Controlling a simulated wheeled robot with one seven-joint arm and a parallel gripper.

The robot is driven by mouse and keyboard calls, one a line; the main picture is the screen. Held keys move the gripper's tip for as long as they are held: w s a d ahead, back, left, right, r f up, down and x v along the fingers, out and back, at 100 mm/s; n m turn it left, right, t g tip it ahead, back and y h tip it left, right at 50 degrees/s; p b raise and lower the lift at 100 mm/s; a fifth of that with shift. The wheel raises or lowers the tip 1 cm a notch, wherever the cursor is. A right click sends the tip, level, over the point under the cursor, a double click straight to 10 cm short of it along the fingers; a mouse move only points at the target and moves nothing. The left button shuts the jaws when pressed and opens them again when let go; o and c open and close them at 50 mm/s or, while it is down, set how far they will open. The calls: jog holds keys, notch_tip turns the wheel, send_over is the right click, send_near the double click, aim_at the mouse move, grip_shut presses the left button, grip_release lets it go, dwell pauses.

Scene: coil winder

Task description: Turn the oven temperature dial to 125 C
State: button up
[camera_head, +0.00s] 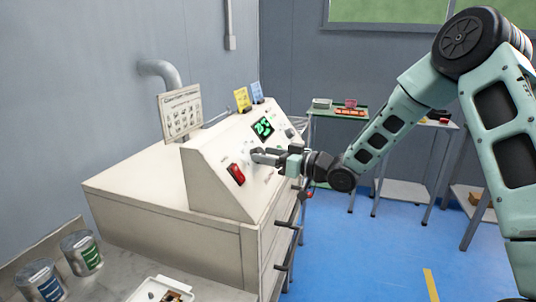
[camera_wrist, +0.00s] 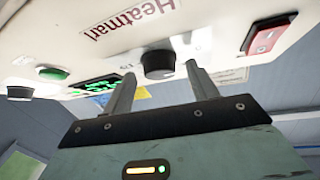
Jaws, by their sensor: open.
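The oven (camera_head: 215,170) is a cream cabinet with a sloped control panel. In the wrist view a black round dial (camera_wrist: 158,64) sits on the panel between my two fingertips, and the fingers stand apart from it on both sides. My gripper (camera_head: 262,155) is at the panel in the head view and hides most of the dial there. My gripper also shows in the wrist view (camera_wrist: 162,80), open and empty. The green digital display (camera_head: 263,127) seems to read about 25. I cannot read the dial's pointer or scale.
A red rocker switch (camera_head: 236,174) is beside the dial. Another black knob (camera_wrist: 20,92) and a green button (camera_wrist: 52,73) are on the panel. Door handles (camera_head: 288,225) stick out at the oven's front. Two cans (camera_head: 82,252) stand on the bench. Blue floor is clear at right.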

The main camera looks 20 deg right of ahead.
jog(key=shift+w+a, duration=0.1)
jog(key=c, duration=1)
jog(key=shift+m, duration=0.3)
jog(key=m+h, duration=0.1)
jog(key=m+t+h+p, duration=0.1)
jog(key=m, duration=0.1)
jog(key=m+h, duration=0.1)
jog(key=shift+s+a+r+m, duration=0.2)
jog(key=shift+a+r+m, duration=0.05)
jog(key=shift+m, duration=0.05)
jog(key=m+h+p, duration=0.1)
jog(key=m, duration=0.1)
jog(key=m+h+p, duration=0.1)
jog(key=m+h, duration=0.2)
jog(key=m, duration=0.1)
jog(key=shift+a+r+m+h+p, duration=0.25)
jog(key=shift+r+m+h+p, duration=0.05)
jog(key=shift+h+p, duration=0.1)
jog(key=m+h+p, duration=0.1)
jog(key=m+g+h+p, duration=0.1)
jog(key=m, duration=0.1)
jog(key=m+h+p, duration=0.1)
jog(key=m, duration=0.1)
jog(key=shift+a+r+g+p, duration=0.2)
jog(key=shift+r+g+p, duration=0.1)
jog(key=shift+g+p, duration=0.1)
jog(key=shift+w+m+g+h+p, duration=0.15)
jog(key=shift+m+g+h+p, duration=0.5)
jog(key=shift+m+p, duration=0.85)
jog(key=shift+g, duration=0.25)
